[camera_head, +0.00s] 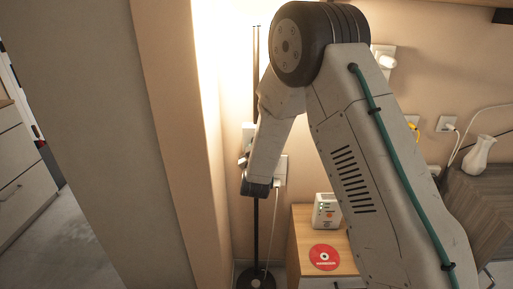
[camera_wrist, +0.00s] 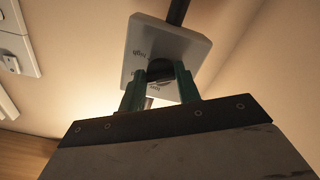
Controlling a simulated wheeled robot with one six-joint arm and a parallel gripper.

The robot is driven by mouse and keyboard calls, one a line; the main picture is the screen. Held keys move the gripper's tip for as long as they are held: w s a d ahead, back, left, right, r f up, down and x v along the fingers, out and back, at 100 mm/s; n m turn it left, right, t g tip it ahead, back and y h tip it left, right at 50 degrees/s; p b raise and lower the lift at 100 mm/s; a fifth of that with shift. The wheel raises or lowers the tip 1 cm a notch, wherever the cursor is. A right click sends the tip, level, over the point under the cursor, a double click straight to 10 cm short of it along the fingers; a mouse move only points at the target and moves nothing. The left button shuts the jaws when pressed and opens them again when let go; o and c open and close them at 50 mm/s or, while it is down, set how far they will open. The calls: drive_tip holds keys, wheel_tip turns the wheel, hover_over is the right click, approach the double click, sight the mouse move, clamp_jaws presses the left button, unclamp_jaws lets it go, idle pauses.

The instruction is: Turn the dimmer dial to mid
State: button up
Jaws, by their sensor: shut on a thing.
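A dark floor lamp pole (camera_head: 256,225) stands close to the plate. A wall socket (camera_head: 281,172) with a white plug and cable is just right. Below is a wooden cabinet (camera_head: 296,250) with a white box (camera_head: 326,212) and red disc (camera_head: 324,257). A wall corner (camera_head: 165,120) is left.

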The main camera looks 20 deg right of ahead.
drive_tip(key=o, duration=1)
drive_tip(key=shift+a, duration=0.1)
drive_tip(key=v, duration=0.8)
drive_tip(key=shift+w, duration=0.1)
